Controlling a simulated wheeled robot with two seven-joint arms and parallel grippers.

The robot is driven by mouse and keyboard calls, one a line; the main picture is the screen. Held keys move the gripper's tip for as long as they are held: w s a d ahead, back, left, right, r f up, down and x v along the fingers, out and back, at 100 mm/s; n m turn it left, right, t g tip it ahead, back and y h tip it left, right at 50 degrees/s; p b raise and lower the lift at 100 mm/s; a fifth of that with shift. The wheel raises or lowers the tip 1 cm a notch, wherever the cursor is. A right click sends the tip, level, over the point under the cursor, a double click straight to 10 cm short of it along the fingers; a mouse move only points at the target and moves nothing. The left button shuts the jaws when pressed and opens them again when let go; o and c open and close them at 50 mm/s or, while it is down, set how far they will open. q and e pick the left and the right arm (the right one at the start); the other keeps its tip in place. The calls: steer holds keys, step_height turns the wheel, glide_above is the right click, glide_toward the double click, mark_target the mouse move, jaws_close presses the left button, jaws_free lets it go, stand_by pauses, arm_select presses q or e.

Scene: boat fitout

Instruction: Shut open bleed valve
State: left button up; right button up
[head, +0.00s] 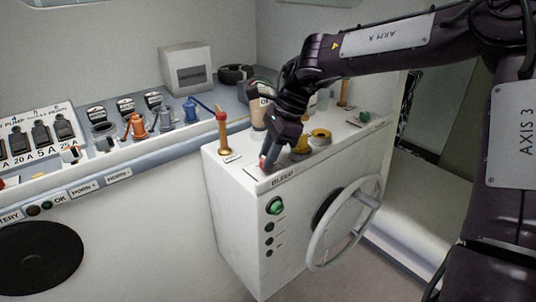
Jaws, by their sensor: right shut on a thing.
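The bleed valve (263,163) shows as a small red handle on the top front edge of the white console, just behind the label reading BLEED (283,181). My right gripper (268,158) comes down from the upper right and is shut on the valve's handle. The fingers and the wrist hide much of the valve, so its exact angle cannot be made out. My left gripper is not in view.
A red-topped brass lever (223,133) stands left of my right gripper. A grey steering wheel (345,222) juts from the console's front. A switch panel (36,140) lines the left wall.

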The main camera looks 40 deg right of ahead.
steer(key=shift+w+r+n, duration=0.1)
steer(key=shift+n, duration=0.2)
steer(key=o, duration=1)
steer(key=shift+d, duration=0.1)
steer(key=v, duration=0.7)
steer(key=shift+d+r, duration=0.2)
steer(key=shift+r, duration=0.1)
